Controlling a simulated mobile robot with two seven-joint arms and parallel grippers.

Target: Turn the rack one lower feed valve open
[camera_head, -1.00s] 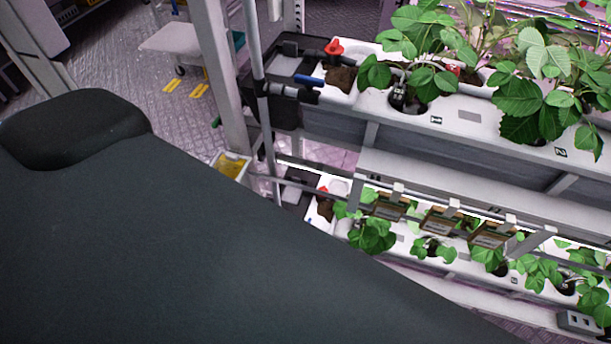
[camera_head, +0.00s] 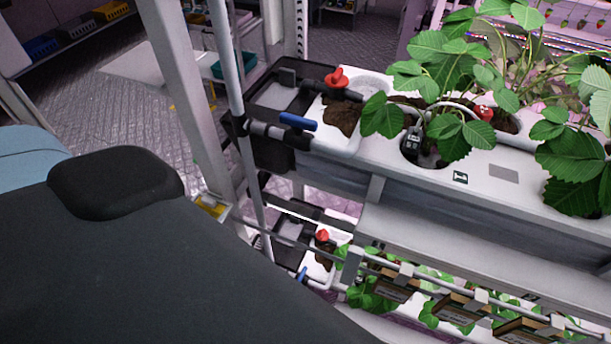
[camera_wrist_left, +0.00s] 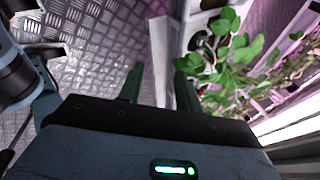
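The rack has an upper and a lower tier. A blue valve handle (camera_head: 302,273) shows on the lower tier in the head view, small, at its left end beside a pipe. A red knob (camera_head: 322,236) sits just above it. The upper tier has a larger blue handle (camera_head: 297,121) and a red knob (camera_head: 337,78). In the left wrist view my left gripper (camera_wrist_left: 159,85) is open, its two dark green fingers apart with nothing held. It is not visible in the head view, so its distance from the lower handle cannot be told. My right gripper is not in view.
A white post (camera_head: 185,85) and a thin pipe (camera_head: 228,80) stand at the rack's left end. Strawberry plants (camera_head: 440,85) overhang the upper trough. A white cart (camera_head: 150,72) stands behind on the patterned floor. Leaves (camera_wrist_left: 235,55) are right of my left gripper.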

